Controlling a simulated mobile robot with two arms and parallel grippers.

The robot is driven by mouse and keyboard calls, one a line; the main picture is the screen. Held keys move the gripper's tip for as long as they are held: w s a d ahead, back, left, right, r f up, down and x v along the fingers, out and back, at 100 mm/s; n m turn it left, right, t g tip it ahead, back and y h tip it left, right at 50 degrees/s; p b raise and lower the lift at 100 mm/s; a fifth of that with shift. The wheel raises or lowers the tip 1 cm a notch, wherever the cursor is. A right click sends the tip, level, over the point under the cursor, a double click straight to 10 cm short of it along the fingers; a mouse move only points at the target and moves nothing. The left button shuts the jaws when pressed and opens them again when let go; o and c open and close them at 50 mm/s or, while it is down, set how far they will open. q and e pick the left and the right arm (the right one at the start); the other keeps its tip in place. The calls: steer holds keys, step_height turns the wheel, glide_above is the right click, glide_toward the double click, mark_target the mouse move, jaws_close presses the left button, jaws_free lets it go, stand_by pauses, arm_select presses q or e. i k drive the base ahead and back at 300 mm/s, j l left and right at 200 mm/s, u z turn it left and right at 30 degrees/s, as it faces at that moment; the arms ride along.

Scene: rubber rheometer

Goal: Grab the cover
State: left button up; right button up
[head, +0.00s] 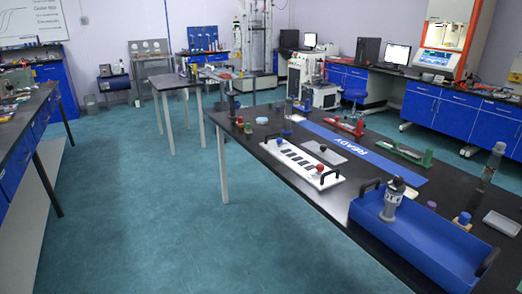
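No thing is clearly marked as the cover. A flat grey plate with a small dark knob (333,155) lies on the black table behind the white slotted rack; it looks like a lid, but I cannot tell for sure. The white rack (280,153) has a row of dark slots, black handles at its ends and a red knob near its right end. Neither of my grippers is in view, and nothing in view is being held.
A blue tray (428,248) with black handles stands at the black table's near right, with a grey cylinder (391,203) in it. A blue READY strip (352,145) crosses the table. Red (345,127) and green (405,153) fixtures stand beside it. Teal floor (130,190) is open at left.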

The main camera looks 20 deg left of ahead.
mark_target(321, 151)
steer(key=u, duration=0.25)
steer(key=i+z, duration=0.1)
steer(key=z, duration=0.4)
steer(key=i+j+z, duration=0.4)
steer(key=j, duration=0.2)
steer(key=j+z, duration=0.2)
steer(key=i+j+z, duration=0.2)
steer(key=j, duration=0.25)
steer(key=k, duration=0.05)
